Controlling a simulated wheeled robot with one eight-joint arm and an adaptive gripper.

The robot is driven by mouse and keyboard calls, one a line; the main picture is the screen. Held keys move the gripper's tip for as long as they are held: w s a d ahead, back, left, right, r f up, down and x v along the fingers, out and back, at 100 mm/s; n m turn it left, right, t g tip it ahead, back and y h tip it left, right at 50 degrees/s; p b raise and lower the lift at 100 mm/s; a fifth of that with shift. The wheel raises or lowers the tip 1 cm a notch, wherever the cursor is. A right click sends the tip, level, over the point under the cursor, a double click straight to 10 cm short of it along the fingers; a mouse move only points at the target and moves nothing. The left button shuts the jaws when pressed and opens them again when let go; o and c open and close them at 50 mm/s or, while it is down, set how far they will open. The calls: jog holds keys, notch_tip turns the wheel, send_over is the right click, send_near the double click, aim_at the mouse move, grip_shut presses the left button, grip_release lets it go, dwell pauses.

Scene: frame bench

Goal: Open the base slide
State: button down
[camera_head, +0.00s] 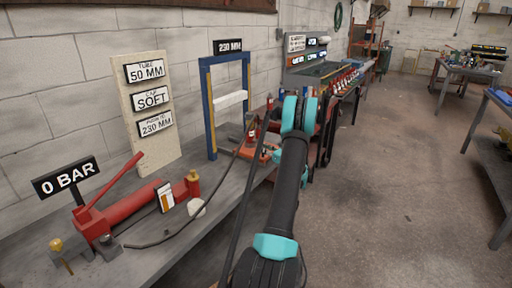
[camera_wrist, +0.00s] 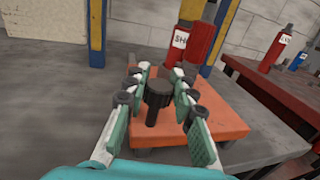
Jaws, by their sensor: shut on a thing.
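The base slide seems to be the flat orange plate (camera_wrist: 222,126) at the foot of a blue and yellow frame (camera_head: 208,108). It also shows beside my arm in the head view (camera_head: 250,152). A black knob (camera_wrist: 158,92) on a short stem stands up from the plate. My gripper (camera_wrist: 161,84) is shut on this knob, with one finger on each side. I cannot tell how far the slide is out.
A red cylinder (camera_wrist: 202,42) with a partly hidden label stands at the plate's back. A red hand pump (camera_head: 135,205) with a hose and a "0 BAR" sign (camera_head: 67,179) is on the grey bench at left. A dark red table (camera_wrist: 268,92) stands at right. Open floor lies right of my arm.

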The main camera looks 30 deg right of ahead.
jog(key=shift+d+v, duration=0.2)
jog(key=shift+v, duration=1.05)
jog(key=shift+w, duration=0.1)
jog(key=c, duration=1.2)
grip_release()
jog(key=v, duration=1.2)
jog(key=shift+d, duration=0.1)
